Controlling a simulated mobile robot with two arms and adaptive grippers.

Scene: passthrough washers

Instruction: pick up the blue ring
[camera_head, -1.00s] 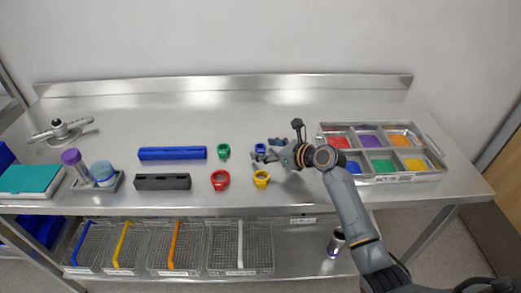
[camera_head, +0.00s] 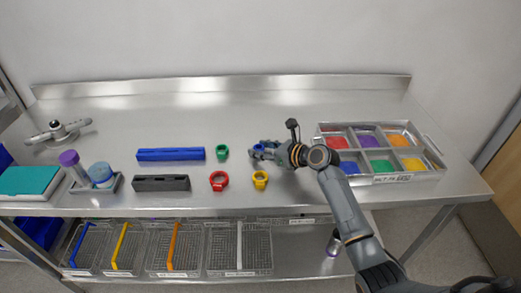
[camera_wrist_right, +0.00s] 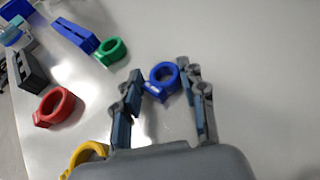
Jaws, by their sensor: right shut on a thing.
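The blue ring (camera_wrist_right: 155,90) is between the fingertips of my right gripper (camera_wrist_right: 161,82) in the wrist view, with a finger on each side. In the head view the blue ring (camera_head: 258,147) shows small at the tips of my right gripper (camera_head: 262,152), partly hidden by the fingers. The right gripper is shut on it, low over the steel table (camera_head: 300,193). I cannot tell whether the ring touches the table. My left gripper is not in view.
A green ring (camera_head: 222,158), a red ring (camera_head: 214,187) and a yellow ring (camera_head: 256,186) are left of the gripper. Blue (camera_head: 170,155) and black (camera_head: 160,184) blocks lie further left. A compartment tray (camera_head: 432,178) is at the right. The table behind the gripper is clear.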

